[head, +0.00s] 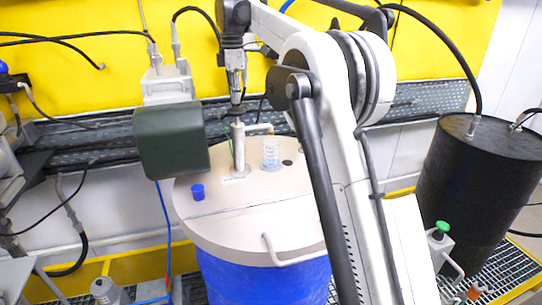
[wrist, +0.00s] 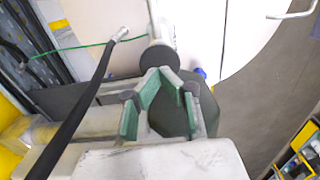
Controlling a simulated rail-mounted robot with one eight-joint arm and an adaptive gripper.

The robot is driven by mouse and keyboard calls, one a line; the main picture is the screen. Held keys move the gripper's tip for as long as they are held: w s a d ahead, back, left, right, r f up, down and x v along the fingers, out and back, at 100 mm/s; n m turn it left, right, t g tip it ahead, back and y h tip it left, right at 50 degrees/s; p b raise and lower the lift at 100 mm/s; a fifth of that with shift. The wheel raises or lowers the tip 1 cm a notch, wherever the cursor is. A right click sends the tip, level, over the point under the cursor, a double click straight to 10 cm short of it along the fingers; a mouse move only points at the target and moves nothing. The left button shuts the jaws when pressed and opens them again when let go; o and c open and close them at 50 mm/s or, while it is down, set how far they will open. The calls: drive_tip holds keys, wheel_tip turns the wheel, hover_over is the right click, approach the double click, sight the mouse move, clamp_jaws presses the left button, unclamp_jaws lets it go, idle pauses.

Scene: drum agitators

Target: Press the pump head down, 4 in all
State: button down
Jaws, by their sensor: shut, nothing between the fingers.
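A clear bottle with blue markings (head: 271,155) stands on the cream drum lid (head: 225,215), and a pale pump head with a spout (head: 260,128) shows at its top. In the wrist view my gripper (wrist: 165,72) points toward the lid, its grey, green-padded fingers shut and empty. A dark grey round disc (wrist: 158,54) shows just past the fingertips; I cannot tell what it belongs to, or whether the fingers touch it. The bottle is not clear in the wrist view.
A metal post (head: 238,150) rises from the lid beside the bottle. A blue cap (head: 198,191) and a white handle (head: 290,258) are on the lid. A dark green box (head: 172,142) stands close at left. A black drum (head: 480,180) is at right. Hoses hang around.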

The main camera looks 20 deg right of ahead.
drive_tip(key=shift+f, duration=0.1)
drive_tip(key=shift+f+b, duration=0.35)
drive_tip(key=shift+f, duration=0.35)
